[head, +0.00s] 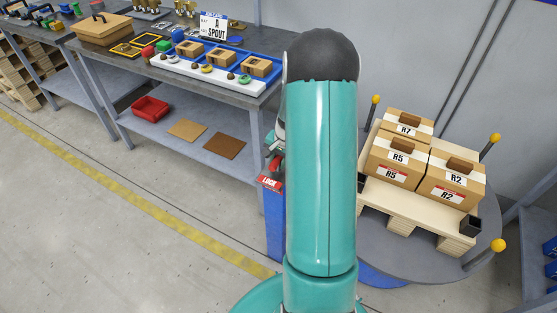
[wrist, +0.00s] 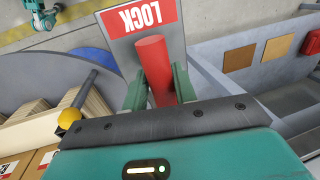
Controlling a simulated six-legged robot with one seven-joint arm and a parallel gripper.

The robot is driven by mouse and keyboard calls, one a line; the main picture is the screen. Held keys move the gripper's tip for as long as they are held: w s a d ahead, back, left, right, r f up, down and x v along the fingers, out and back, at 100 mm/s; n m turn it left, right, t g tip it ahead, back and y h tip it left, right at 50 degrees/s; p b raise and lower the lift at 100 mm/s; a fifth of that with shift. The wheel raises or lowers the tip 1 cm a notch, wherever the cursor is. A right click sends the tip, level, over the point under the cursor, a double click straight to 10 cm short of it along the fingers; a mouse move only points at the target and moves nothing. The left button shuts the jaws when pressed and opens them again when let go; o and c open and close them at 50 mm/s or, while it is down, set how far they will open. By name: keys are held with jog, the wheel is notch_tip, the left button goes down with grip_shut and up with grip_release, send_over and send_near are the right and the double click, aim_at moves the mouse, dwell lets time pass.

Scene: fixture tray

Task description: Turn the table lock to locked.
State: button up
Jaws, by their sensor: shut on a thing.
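The table lock has a grey plate (wrist: 119,44) with a red LOCK label (wrist: 141,17) and a red bar handle (wrist: 154,62). In the wrist view my gripper (wrist: 156,88) has its green fingers on both sides of the red handle, shut on it. In the head view the LOCK label (head: 270,183) shows just left of my arm, and my arm hides most of the gripper and lock. The round grey turntable (head: 440,262) stands to the right of the lock. I cannot tell from these views whether the lock is engaged.
A pallet (head: 412,205) with boxes marked R7, R5 and R2 stands on the turntable, among posts with yellow knobs (head: 498,245). A workbench (head: 215,87) with a blue tray, parts and a SPOUT sign is at the back left. The floor at left is clear.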

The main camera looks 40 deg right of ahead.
jog(key=o, duration=1)
jog(key=shift+c, duration=0.2)
notch_tip(320, 180, up, 14)
jog(key=s+d, duration=0.1)
jog(key=s, duration=0.1)
jog(key=shift+s+f, duration=0.25)
jog(key=s+a+r+n+t, duration=0.1)
jog(key=a+r+n, duration=0.2)
jog(key=a+r, duration=0.5)
jog(key=s+a+r+n, duration=0.1)
jog(key=a+r+n, duration=0.35)
jog(key=a, duration=0.55)
jog(key=s+a+r+n+t, duration=0.1)
jog(key=s+a+r+n, duration=0.1)
jog(key=s+a, duration=0.4)
jog(key=s+a+r+n+t, duration=0.1)
jog(key=s+a+r+n, duration=0.2)
jog(key=s+a, duration=0.3)
jog(key=shift+a+n+t+h, duration=0.35)
jog(key=shift+a+n, duration=0.4)
jog(key=shift+a, duration=0.3)
